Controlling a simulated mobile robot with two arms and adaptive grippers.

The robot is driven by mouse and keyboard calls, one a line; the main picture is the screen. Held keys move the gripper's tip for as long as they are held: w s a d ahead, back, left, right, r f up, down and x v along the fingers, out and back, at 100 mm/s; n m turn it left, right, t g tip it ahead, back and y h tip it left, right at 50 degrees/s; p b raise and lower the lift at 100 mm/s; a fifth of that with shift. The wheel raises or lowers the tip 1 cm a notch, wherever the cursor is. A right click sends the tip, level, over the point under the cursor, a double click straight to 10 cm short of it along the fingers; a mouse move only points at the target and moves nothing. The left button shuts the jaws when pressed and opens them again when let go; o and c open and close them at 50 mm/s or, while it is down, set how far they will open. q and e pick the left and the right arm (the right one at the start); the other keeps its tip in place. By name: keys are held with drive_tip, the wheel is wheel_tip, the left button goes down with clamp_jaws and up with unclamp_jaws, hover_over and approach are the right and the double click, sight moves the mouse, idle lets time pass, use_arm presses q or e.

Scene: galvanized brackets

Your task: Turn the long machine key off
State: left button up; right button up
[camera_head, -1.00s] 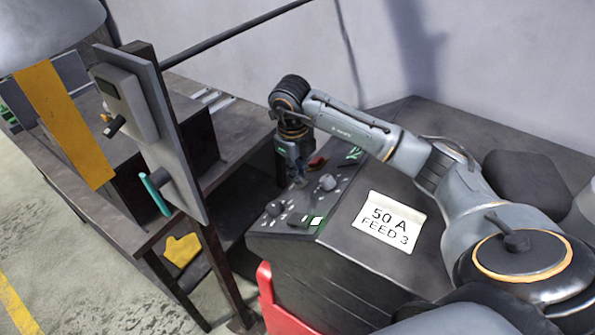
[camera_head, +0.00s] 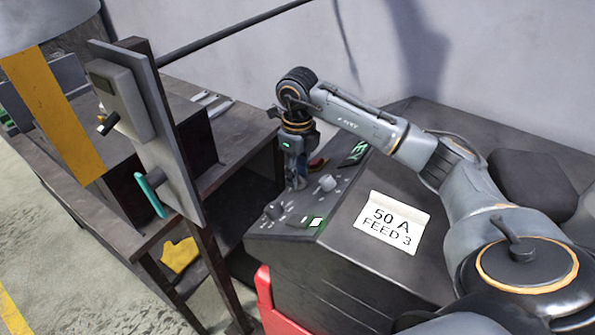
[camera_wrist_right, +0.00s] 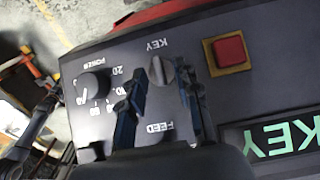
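The key switch, a small grey knob (camera_wrist_right: 158,72), sits on the dark control panel (camera_head: 290,222) between the words KEY and FEED. It shows in the right wrist view; my gripper hides it in the head view. My right gripper (camera_head: 297,184) points down at the panel. In the right wrist view my right gripper (camera_wrist_right: 160,80) has its blue-grey fingers spread, one on each side of the knob, with gaps visible. A lit green KEY display (camera_wrist_right: 282,138) is beside it. My left gripper is not in view.
A round POWER knob (camera_wrist_right: 93,86) and a square red button (camera_wrist_right: 229,50) flank the key switch. A sign reading 50 A FEED 3 (camera_head: 391,223) lies on the machine. An upright board with a teal-handled switch (camera_head: 150,194) stands left, beside a dark workbench.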

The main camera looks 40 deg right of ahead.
wheel_tip(320, 180, up, 12)
idle(0.4)
drive_tip(key=shift+f, duration=0.1)
idle(0.5)
